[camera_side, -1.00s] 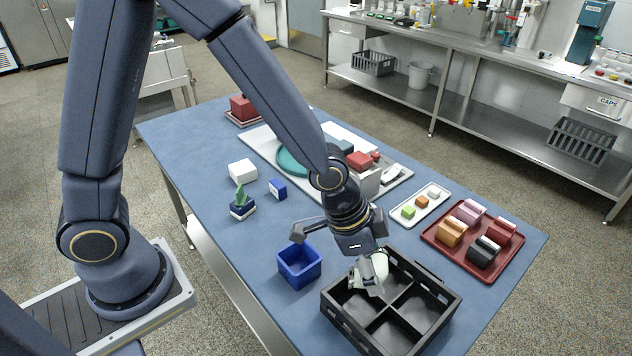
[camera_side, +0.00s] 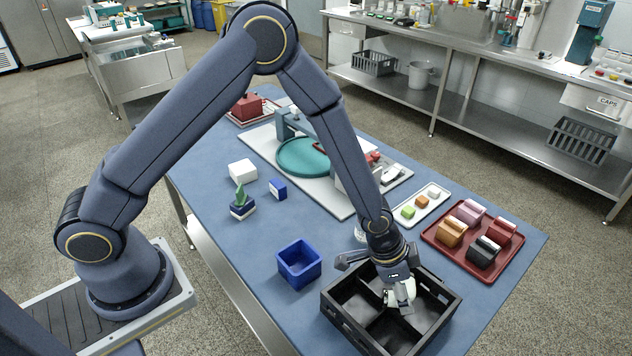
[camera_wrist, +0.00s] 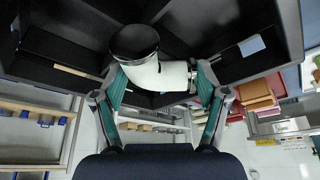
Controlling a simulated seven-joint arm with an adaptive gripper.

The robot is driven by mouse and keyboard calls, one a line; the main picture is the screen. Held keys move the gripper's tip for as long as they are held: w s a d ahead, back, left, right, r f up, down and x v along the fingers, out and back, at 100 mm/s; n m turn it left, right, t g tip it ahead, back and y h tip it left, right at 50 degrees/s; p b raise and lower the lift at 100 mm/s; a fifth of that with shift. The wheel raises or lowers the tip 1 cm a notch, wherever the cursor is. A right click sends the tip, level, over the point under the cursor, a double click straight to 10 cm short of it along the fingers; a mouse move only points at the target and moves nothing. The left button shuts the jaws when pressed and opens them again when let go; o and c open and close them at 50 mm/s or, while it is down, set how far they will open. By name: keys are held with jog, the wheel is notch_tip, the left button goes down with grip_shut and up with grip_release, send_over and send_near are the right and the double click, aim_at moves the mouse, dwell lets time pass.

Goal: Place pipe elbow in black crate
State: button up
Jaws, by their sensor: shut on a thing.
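The black crate (camera_side: 343,320) stands at the front right of the blue table, with dividers forming several compartments. It fills the upper part of the wrist view (camera_wrist: 45,45). The pipe elbow (camera_side: 403,294) is white; in the wrist view it (camera_wrist: 160,76) shows a dark round opening. My gripper (camera_wrist: 160,82) is shut on the pipe elbow, with teal finger pads on either side of it. In the side view my gripper (camera_side: 398,288) holds it over the crate, near the middle dividers. I cannot tell its exact height or whether it touches a divider.
A blue open bin (camera_side: 298,280) stands left of the crate. A red tray (camera_side: 462,262) with several colored blocks lies behind it to the right, near a small white tray (camera_side: 428,216). A white box (camera_side: 242,171) stands farther back.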

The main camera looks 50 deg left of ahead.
jog(key=shift+f, duration=0.15)
jog(key=o, duration=1.3)
jog(key=shift+c, duration=0.2)
jog(key=s+a+r+n+t+y, duration=0.1)
jog(key=s+a+r+n, duration=0.15)
jog(key=a+r, duration=0.65)
jog(key=s+a+r+n+t+y, duration=0.1)
jog(key=s+a+r, duration=0.4)
jog(key=r, duration=0.9)
jog(key=s+a+r+n+y, duration=0.1)
jog(key=s+a+r+n, duration=0.4)
jog(key=s+a, duration=0.5)
jog(key=s+r, duration=0.1)
jog(key=s, duration=0.2)
jog(key=shift+a+r, duration=0.2)
